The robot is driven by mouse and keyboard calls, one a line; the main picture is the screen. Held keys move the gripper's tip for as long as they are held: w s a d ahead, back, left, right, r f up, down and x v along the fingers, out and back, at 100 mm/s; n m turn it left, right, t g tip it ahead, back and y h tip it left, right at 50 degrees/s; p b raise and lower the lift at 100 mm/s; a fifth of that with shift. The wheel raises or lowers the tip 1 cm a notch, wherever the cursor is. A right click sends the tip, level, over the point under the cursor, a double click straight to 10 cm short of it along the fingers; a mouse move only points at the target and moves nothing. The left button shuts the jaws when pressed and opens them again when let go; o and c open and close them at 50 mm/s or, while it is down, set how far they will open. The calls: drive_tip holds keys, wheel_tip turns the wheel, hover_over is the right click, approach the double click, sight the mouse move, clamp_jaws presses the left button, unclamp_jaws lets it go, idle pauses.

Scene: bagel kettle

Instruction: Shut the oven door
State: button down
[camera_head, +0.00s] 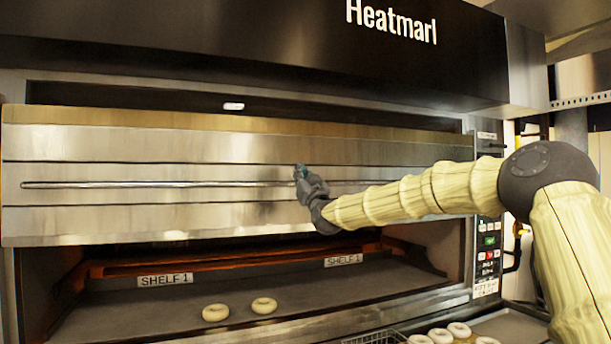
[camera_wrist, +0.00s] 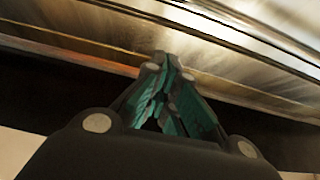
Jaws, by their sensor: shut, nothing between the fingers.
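The oven door (camera_head: 120,145) is a wide brushed-steel panel with a long thin handle bar (camera_head: 150,185) across it. It stands over the upper part of the oven front. The oven chamber (camera_head: 130,318) shows open below its lower edge. My gripper (camera_head: 301,172) is shut and empty, in front of the door right of its middle, overlapping the handle bar. I cannot tell whether it touches the bar or the door. In the wrist view my closed fingertips (camera_wrist: 162,62) point at shiny steel of the door (camera_wrist: 240,75).
Two bagels (camera_head: 215,312) (camera_head: 264,305) lie on the chamber floor, below an orange-brown rack frame (camera_head: 220,262) and "SHELF 1" labels. A control panel (camera_head: 489,240) is at the right, partly behind my arm. Several bagels (camera_head: 440,336) and a wire basket (camera_head: 376,338) are at the lower right.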

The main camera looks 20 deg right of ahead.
drive_tip(key=w+p, duration=0.5)
drive_tip(key=w, duration=0.1)
drive_tip(key=shift+w+f, duration=0.15)
drive_tip(key=shift+f, duration=0.25)
idle(0.4)
drive_tip(key=shift+f, duration=0.1)
wheel_tip(320, 180, down, 37)
drive_tip(key=b, duration=2.6)
drive_tip(key=shift+a, duration=0.1)
